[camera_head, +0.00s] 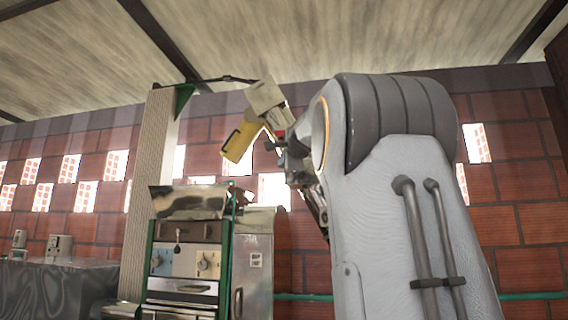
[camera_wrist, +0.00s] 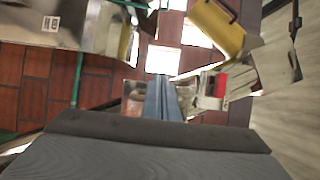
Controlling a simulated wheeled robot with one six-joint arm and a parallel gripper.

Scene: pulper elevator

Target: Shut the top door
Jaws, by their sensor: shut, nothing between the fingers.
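The elevator's upper end shows in the head view as a beige metal box (camera_head: 265,97) with a yellow chute (camera_head: 241,142) hanging below it. The wrist view shows the beige panel (camera_wrist: 277,66) and yellow chute (camera_wrist: 217,27) at the upper right. I cannot tell which panel is the top door, or whether it stands open. My gripper (camera_wrist: 162,80) is shut and empty, in the middle of the wrist view, apart from the yellow chute. In the head view my grey arm hides most of it.
A metal machine with a green frame (camera_head: 148,255) and a hopper (camera_head: 190,203) stands below the chute. A grey cabinet (camera_head: 254,265) stands beside it. A ribbed pale column (camera_head: 148,180) rises at left. A brick wall (camera_head: 520,220) with bright openings closes the back.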

